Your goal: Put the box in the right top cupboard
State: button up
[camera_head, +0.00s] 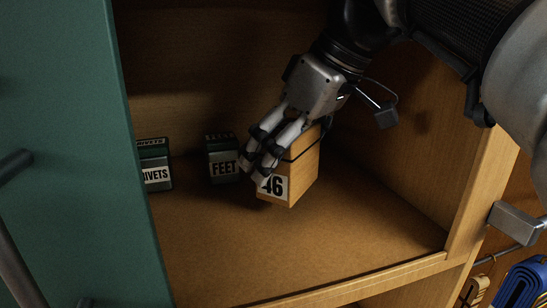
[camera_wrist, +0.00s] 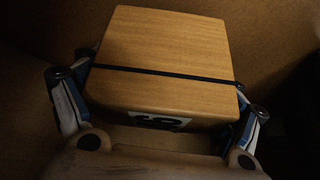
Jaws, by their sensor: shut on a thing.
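The box (camera_head: 305,167) is a wooden block with a dark band around it and a white label reading 46. My gripper (camera_head: 270,165) is shut on it inside an open cupboard compartment (camera_head: 300,245). In the head view the box is on or just above the compartment floor; I cannot tell if it touches. In the wrist view the box (camera_wrist: 165,60) sits between the two fingers (camera_wrist: 160,115), one on each side, with its label partly visible at the near face. The fingers hide part of the box in the head view.
Two small dark boxes, one labelled FEET (camera_head: 223,168) and one reading IVETS (camera_head: 156,175), stand to the left in the compartment. A green door (camera_head: 70,130) stands at the left. The compartment floor in front is clear. Blue things (camera_head: 525,285) hang at the lower right outside.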

jog(key=shift+w+a, duration=0.15)
jog(key=shift+w, duration=0.35)
jog(key=shift+w+a, duration=0.15)
jog(key=shift+w, duration=0.35)
jog(key=f, duration=0.3)
jog(key=shift+s+f, duration=0.2)
jog(key=shift+f, duration=0.05)
jog(key=shift+w, duration=0.1)
jog(key=shift+f, duration=0.1)
jog(key=o, duration=1.2)
jog(key=v, duration=0.7)
jog(key=shift+d+r+p, duration=0.1)
jog(key=shift+r+p, duration=0.2)
